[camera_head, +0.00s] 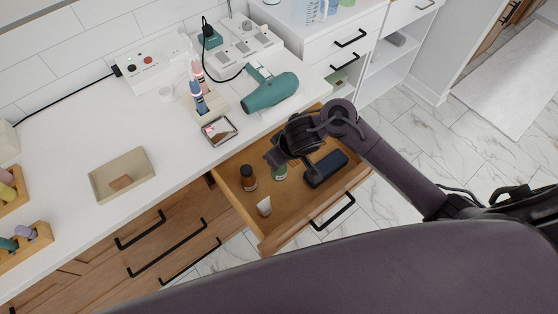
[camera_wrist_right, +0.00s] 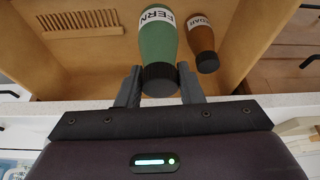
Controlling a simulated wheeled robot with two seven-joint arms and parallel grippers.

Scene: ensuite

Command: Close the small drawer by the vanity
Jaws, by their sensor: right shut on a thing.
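A wooden drawer (camera_head: 290,229) with a black handle (camera_head: 333,212) stands pulled out from under the white vanity counter (camera_head: 75,215). My left gripper is out of view. A white cabinet (camera_head: 330,50) beside the vanity has black-handled drawers; a lower one appears partly open.
A teal hair dryer (camera_head: 268,93), a small mirror-like tray (camera_head: 219,130) and a holder of brushes (camera_head: 203,102) stand on the counter near the drawer. A beige tray (camera_head: 121,175) lies further left. Marble floor (camera_head: 420,125) is clear at right.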

